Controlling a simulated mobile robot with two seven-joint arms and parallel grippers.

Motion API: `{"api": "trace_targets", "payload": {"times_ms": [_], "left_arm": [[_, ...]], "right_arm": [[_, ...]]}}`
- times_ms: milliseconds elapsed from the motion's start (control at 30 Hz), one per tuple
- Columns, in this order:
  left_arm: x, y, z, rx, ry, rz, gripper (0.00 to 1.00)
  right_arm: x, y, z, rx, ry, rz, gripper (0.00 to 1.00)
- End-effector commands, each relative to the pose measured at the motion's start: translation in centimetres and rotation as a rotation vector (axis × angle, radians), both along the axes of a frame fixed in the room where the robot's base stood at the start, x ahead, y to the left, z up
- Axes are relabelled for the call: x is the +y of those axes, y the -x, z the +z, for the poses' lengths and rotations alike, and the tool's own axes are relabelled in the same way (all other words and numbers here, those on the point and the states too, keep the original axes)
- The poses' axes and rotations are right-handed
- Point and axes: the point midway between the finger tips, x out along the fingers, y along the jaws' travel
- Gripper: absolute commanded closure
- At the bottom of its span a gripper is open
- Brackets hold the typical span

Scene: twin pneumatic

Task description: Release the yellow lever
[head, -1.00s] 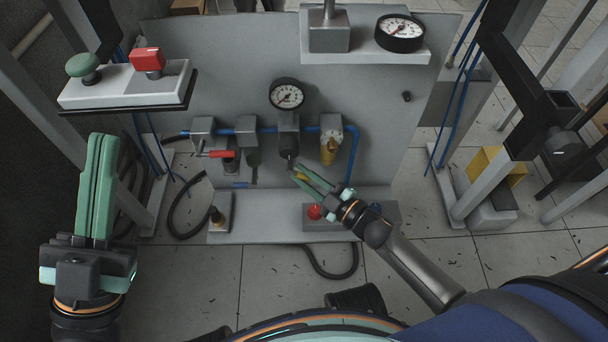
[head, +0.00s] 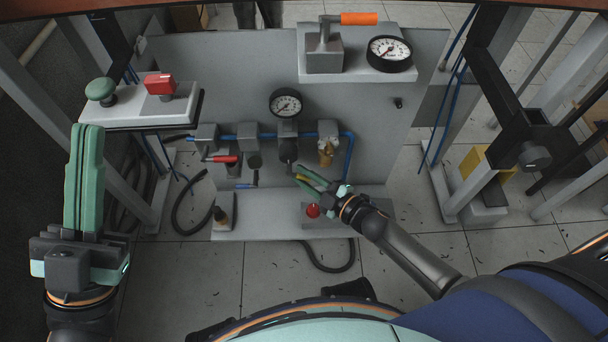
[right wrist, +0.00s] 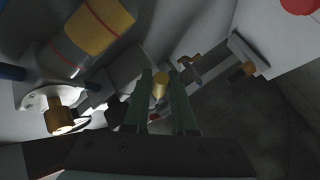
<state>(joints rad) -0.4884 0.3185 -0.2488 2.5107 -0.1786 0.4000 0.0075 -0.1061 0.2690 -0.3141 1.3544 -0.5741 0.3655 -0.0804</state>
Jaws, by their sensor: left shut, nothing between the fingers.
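The yellow lever (head: 302,177) is a small yellow handle low on the grey panel's row of blue-piped fittings. My right gripper (head: 299,174) reaches it from the lower right, its green fingers on either side of it. In the right wrist view the lever's yellow end (right wrist: 160,84) sits between the fingertips. The fingers stand apart with a narrow gap, so the gripper looks open around the lever; contact is hard to make out. My left gripper (head: 88,128) is upright at the left, shut and empty, away from the panel.
A red lever (head: 222,159) and a blue-handled lever (head: 247,184) are left of the yellow one. A gauge (head: 286,103) is above. A box with green and red buttons (head: 140,110) stands behind my left gripper. A shelf (head: 350,67) carries a gauge and an orange handle (head: 359,19).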

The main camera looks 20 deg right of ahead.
Motion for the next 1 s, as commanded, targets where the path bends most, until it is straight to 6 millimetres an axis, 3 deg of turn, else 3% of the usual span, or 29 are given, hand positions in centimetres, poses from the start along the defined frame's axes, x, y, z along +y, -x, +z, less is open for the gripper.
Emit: {"api": "trace_targets", "payload": {"times_ms": [33,200,567,1000], "left_arm": [[0.0,0.0,0.0,0.0,-0.001,0.0,1.0],[0.0,0.0,0.0,-0.001,-0.001,0.0,1.0],[0.0,-0.1,0.5,0.0,0.007,0.002,1.0],[0.2,0.1,3.6,-0.023,0.004,0.012,1.0]], "right_arm": [[0.0,0.0,0.0,0.0,0.0,0.0,0.69],[0.0,0.0,0.0,0.0,-0.001,0.0,0.51],[-0.4,0.7,0.2,0.002,-0.001,0.0,0.51],[-4.7,8.3,1.5,0.003,0.001,0.0,0.51]]}}
